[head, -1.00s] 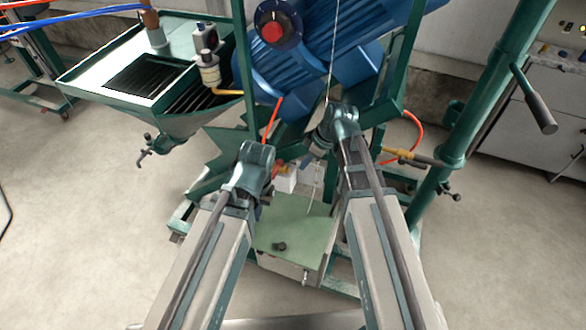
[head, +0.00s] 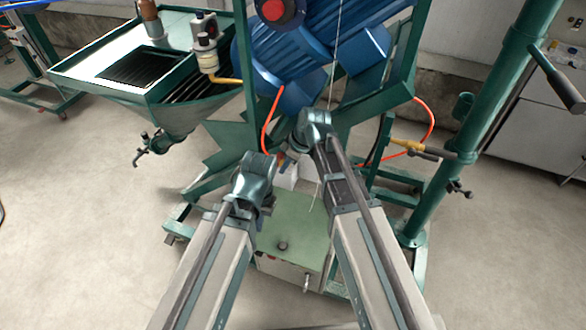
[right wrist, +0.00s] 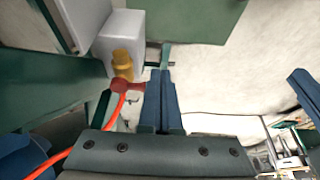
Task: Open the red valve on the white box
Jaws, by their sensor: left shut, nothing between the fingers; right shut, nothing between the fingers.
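In the right wrist view, the white box (right wrist: 123,40) stands left of centre. A yellow fitting (right wrist: 122,62) projects from it, with the red valve (right wrist: 128,86) at the fitting's near end. My right gripper (right wrist: 163,76) is shut and empty, just right of the red valve; whether they touch is unclear. In the head view, the white box (head: 286,178) shows between my two arms, and the valve is mostly hidden there. My left gripper (head: 267,200) is shut and empty, low and near the white box.
An orange hose (right wrist: 107,118) runs close to the red valve. The blue motor (head: 345,35) and green frame (head: 395,75) stand above and behind. A green-topped box (head: 297,235) lies below my arms. A thick green post (head: 500,90) stands right; open floor lies on both sides.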

